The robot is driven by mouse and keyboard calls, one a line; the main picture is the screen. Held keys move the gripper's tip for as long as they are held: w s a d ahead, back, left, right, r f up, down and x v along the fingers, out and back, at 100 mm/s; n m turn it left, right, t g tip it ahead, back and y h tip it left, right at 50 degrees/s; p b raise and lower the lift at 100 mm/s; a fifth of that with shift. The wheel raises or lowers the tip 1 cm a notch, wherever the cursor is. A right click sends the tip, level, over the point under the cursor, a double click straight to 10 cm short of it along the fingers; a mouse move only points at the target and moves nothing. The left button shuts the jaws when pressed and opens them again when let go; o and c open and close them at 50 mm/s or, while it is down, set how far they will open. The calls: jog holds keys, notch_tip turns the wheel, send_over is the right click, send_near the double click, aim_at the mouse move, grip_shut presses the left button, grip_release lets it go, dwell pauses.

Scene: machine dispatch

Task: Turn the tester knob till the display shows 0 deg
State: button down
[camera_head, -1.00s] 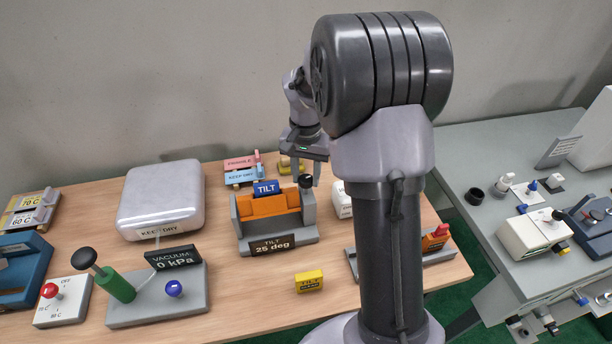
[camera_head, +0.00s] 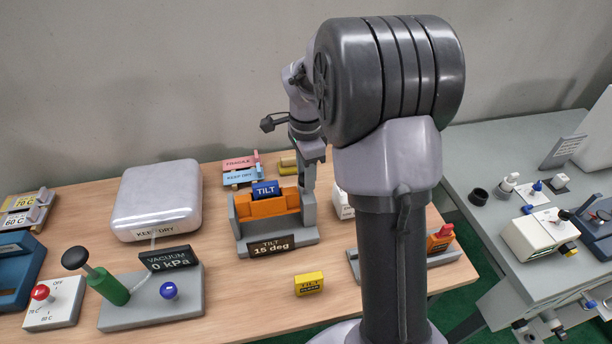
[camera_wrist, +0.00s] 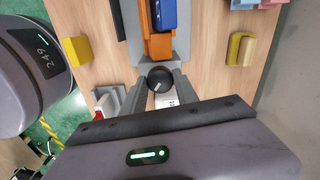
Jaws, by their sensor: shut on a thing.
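The tilt tester (camera_head: 240,232) stands on the wooden table, a grey frame with an orange cradle (camera_head: 262,207) that holds a blue block marked TILT (camera_head: 266,189). Its display (camera_head: 271,246) reads "TILT 15 deg". The black tester knob (camera_wrist: 160,80) shows in the wrist view at the tester's side, with a light pointer line on its face. My gripper (camera_wrist: 158,88) is shut on the knob, one finger on each side. In the head view my gripper (camera_head: 308,185) is at the tester's right side, and the knob is hidden there.
A yellow TILT block (camera_head: 309,284) lies in front of the tester. A vacuum station (camera_head: 150,310) and a white case (camera_head: 158,195) stand to the left. A white block (camera_head: 343,202) is close on the right, partly behind my arm. Pink and blue label plates (camera_head: 239,169) lie behind.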

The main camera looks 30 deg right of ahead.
jog(key=m+b, duration=0.2)
jog(key=m, duration=0.3)
jog(key=shift+m, duration=0.3)
jog(key=m+b, duration=0.1)
jog(key=m, duration=0.3)
jog(key=shift+m+b, duration=0.3)
jog(key=shift+m, duration=0.1)
jog(key=c, duration=0.9)
grip_release()
jog(key=shift+c, duration=0.2)
notch_tip(320, 180, up, 18)
jog(key=p, duration=0.6)
jog(key=shift+f, duration=0.25)
